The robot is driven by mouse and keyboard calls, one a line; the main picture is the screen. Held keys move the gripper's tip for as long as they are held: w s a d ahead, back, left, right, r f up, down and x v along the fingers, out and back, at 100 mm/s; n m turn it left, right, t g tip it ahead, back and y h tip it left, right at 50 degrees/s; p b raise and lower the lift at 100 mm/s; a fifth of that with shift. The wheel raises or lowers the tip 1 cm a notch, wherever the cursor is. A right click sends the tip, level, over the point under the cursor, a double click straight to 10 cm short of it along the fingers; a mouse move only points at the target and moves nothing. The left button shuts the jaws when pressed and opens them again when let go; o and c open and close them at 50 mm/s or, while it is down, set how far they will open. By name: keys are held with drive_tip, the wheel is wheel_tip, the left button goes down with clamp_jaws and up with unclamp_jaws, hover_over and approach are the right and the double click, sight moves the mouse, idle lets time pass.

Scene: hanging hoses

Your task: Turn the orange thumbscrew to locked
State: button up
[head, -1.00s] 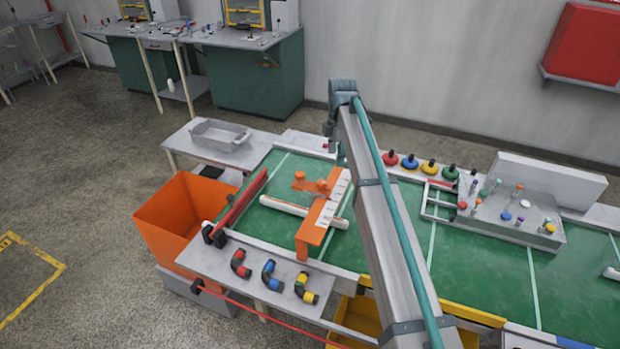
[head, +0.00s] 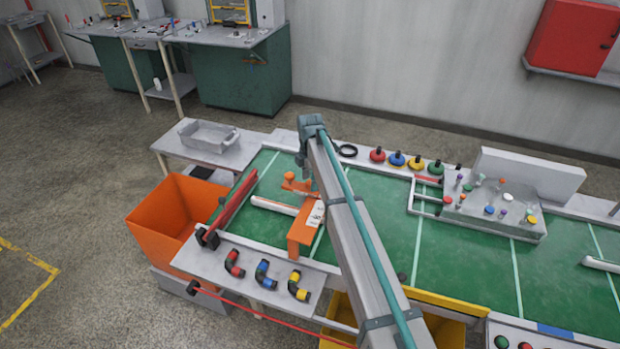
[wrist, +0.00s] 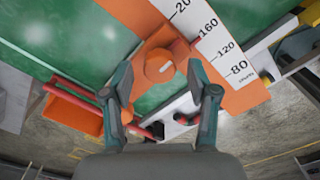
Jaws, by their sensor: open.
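The orange thumbscrew (wrist: 160,64) is a round knob with a slot-like mark, on an orange arm of the stop bracket. In the head view it (head: 289,176) sits at the bracket's upper left. The orange bracket (head: 300,238) lies across the green bench and carries a white printed scale (head: 317,213); the scale also shows in the wrist view (wrist: 222,43). My gripper (wrist: 160,68) is open, its two fingertips to either side of the knob in the wrist picture. I cannot tell its height above the knob or any contact. In the head view my arm partly hides the bracket.
A white tube (head: 272,205) and a red rail (head: 232,203) lie left of the bracket. An orange bin (head: 160,220) stands at the left end. Elbow fittings (head: 263,272) line the front edge. Coloured knobs (head: 397,159) stand along the back. The green surface right of my arm is mostly clear.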

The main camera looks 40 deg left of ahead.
drive_tip(key=shift+f, duration=0.25)
clamp_jaws()
